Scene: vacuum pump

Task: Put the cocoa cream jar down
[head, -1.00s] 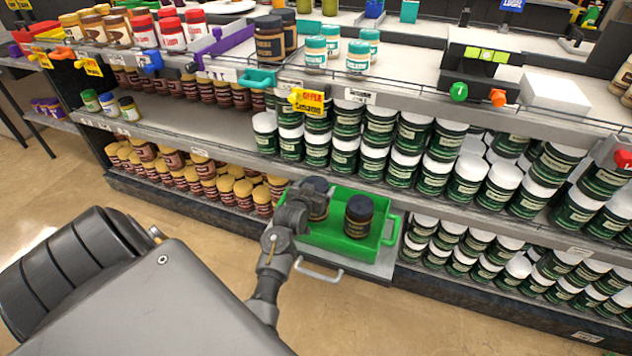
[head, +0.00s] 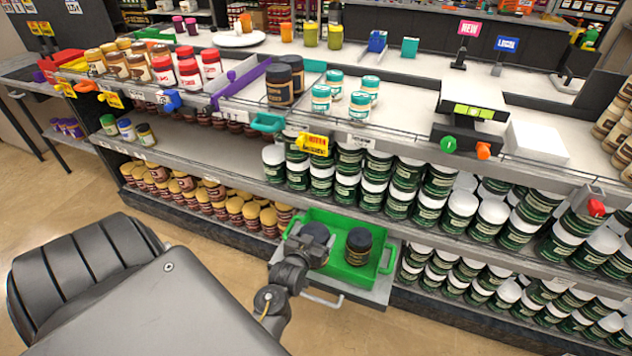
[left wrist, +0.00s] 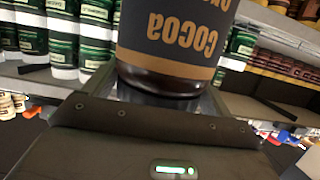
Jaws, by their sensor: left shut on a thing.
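My left gripper (head: 304,249) is shut on a dark cocoa cream jar (head: 316,232) over the left part of a green crate (head: 334,217). The gripper hides most of the jar in the head view, and I cannot tell whether its base touches the crate floor. In the left wrist view the jar (left wrist: 175,45) fills the middle, its orange "COCOA" lettering upside down. A second, similar dark jar (head: 358,247) stands upright in the crate, to the right of the held one. My right gripper is not in view.
The crate rests on a grey tray (head: 372,291) with a handle in front of the shelf. Green jars with white lids (head: 405,190) fill the shelf behind and right. Yellow-lidded jars (head: 235,208) stand at left. Two dark jars (head: 279,86) stand on the top shelf.

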